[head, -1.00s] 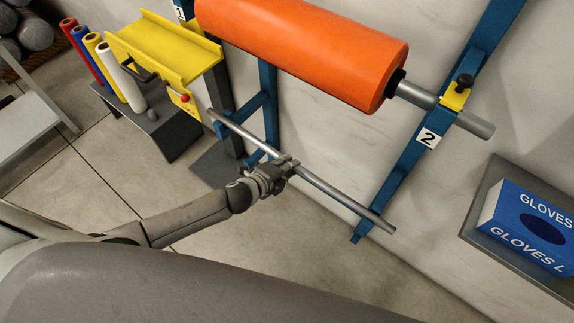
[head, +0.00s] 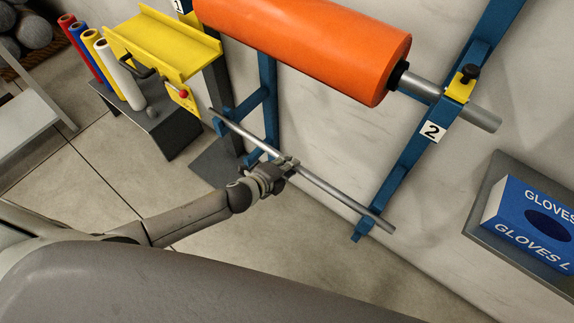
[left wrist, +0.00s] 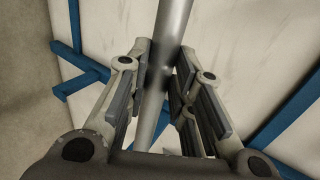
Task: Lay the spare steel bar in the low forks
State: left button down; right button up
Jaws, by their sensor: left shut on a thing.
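My left gripper (head: 287,166) is shut on the long thin steel bar (head: 335,190) near its middle. The bar slants from upper left to lower right, clear of the floor. In the left wrist view, the bar (left wrist: 172,40) runs between the two fingers (left wrist: 160,80). The blue left low fork (head: 222,127) shows by the bar's left end, and the blue right post's lower end (head: 358,236) by its right end. I cannot tell whether the bar touches either. A blue fork (left wrist: 80,70) also shows in the left wrist view. My right gripper is not in view.
A large orange roll (head: 310,40) hangs on a shaft above the bar. A glove box (head: 530,222) sits on a wall shelf at right. A yellow trough (head: 160,40) and several coloured rolls (head: 120,72) stand at upper left.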

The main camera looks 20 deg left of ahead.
pick_arm(q)
jog(key=c, duration=1.3)
grip_release()
jog(key=shift+o, duration=0.6)
jog(key=v, duration=1.2)
